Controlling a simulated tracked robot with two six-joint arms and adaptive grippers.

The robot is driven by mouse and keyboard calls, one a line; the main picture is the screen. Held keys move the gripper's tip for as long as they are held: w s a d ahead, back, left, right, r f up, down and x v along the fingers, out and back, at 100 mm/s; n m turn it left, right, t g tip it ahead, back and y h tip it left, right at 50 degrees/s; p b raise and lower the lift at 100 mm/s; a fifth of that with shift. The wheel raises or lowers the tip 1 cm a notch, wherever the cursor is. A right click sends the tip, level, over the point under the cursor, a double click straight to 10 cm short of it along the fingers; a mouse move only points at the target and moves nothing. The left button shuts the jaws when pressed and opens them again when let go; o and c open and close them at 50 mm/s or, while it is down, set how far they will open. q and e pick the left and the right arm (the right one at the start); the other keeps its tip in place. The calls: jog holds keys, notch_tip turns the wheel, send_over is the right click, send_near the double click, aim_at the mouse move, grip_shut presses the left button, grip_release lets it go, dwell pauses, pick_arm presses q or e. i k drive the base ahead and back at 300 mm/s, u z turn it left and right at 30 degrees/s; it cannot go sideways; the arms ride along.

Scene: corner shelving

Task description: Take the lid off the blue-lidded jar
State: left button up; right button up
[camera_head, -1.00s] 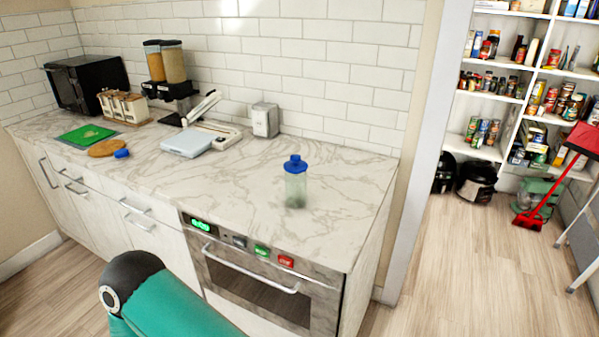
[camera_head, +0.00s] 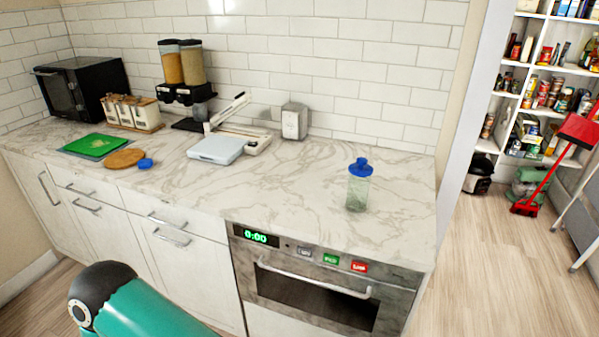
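A clear jar (camera_head: 357,192) with a blue lid (camera_head: 361,167) stands upright on the marble counter, near its front right, above the oven. The lid is on the jar. A teal and black arm link of mine shows at the bottom left, in front of the cabinets and apart from the jar. Neither of my grippers is in view.
The counter (camera_head: 290,180) is clear around the jar. A small blue object (camera_head: 145,163), a round wooden board (camera_head: 125,158) and a green board (camera_head: 95,146) lie at left. A white scale (camera_head: 216,149) and a napkin holder (camera_head: 294,121) stand behind. The oven (camera_head: 320,290) is below.

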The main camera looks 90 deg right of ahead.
aim_at(359, 168)
jog(key=z, duration=0.1)
jog(key=i, duration=0.35)
jog(key=z, duration=2.05)
jog(key=k, duration=0.6)
jog(key=z, duration=0.45)
jog(key=i, duration=0.45)
